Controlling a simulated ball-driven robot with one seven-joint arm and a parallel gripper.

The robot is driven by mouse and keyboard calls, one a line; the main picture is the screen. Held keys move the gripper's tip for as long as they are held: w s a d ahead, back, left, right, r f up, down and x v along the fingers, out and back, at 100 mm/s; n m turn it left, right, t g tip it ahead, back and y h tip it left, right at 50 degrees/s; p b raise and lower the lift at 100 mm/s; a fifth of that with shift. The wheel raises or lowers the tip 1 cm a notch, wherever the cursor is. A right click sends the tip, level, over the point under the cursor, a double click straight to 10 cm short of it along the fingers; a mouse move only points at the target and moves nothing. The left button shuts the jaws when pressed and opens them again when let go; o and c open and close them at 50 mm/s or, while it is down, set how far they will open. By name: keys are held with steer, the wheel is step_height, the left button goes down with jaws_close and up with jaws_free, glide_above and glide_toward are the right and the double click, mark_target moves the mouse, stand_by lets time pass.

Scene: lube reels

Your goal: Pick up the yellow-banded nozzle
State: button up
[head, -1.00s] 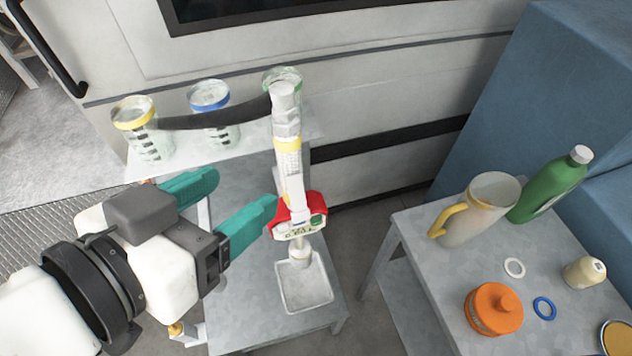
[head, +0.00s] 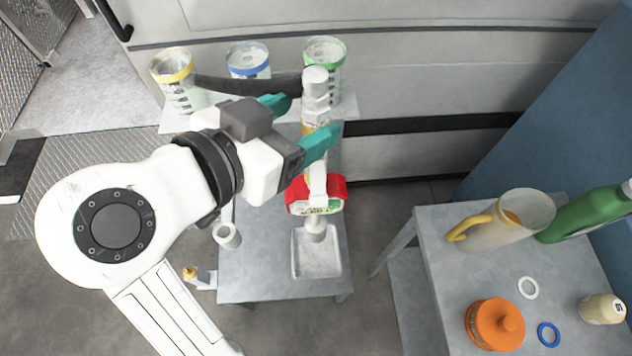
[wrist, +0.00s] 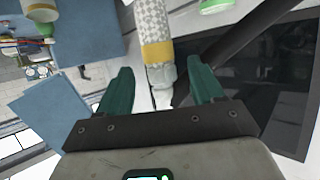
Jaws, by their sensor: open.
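The yellow-banded nozzle is a pale, long piece standing upright above a red-sided meter (head: 316,196). In the head view its yellow band (head: 308,129) is partly hidden behind my gripper. My gripper (head: 302,122) is open, its teal fingers at the height of the band. In the wrist view the yellow band (wrist: 157,52) shows just beyond the gap between the fingertips (wrist: 160,76), with a checkered grip above it. The pale end below the band reaches between the fingers. I cannot tell whether either finger touches it.
Clear containers with yellow (head: 177,72), blue (head: 247,60) and green (head: 325,55) rims stand on the shelf behind. A square drip tray (head: 302,262) lies below the meter. The right table holds a jug (head: 510,225), green bottle (head: 590,213), orange-lidded pot (head: 494,324) and rings.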

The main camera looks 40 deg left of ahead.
steer(key=shift+x, duration=1.05)
jaws_close()
steer(key=shift+r, duration=0.1)
stand_by(0.5)
